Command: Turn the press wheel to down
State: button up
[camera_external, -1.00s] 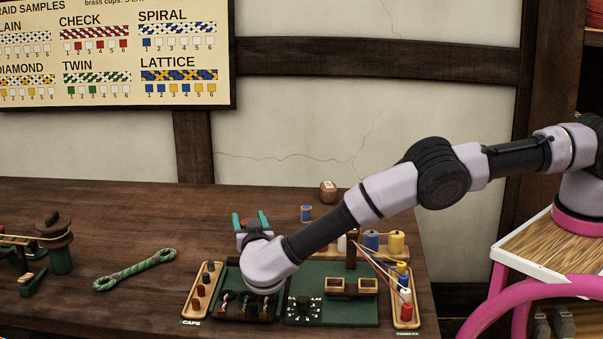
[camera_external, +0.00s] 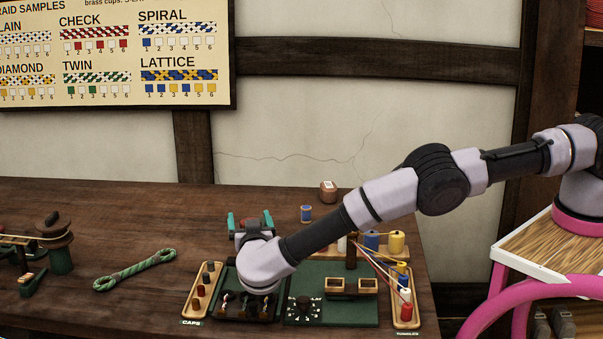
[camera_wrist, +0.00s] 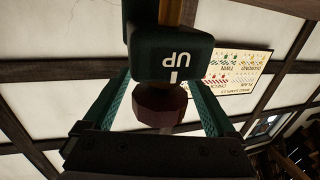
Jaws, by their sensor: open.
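The press wheel (camera_wrist: 160,104) shows in the wrist view as a dark reddish-brown knob under a dark green block (camera_wrist: 170,58). The block carries a white UP label and a short white mark. My gripper (camera_external: 250,217) is open. In the wrist view its two teal fingers stand on either side of the knob, with a visible gap to each side. In the external view the fingers are spread behind my wrist, which hides most of the press. The wheel's exact setting cannot be told.
A green board (camera_external: 330,316) with a dial and small wooden boxes lies right of my wrist. A caps tray (camera_external: 190,307) and a tray of spools (camera_external: 404,318) flank the work area. A green-white rope (camera_external: 135,270) lies left. Bare table lies between the rope and caps tray.

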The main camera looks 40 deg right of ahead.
jog(key=v, duration=1.1)
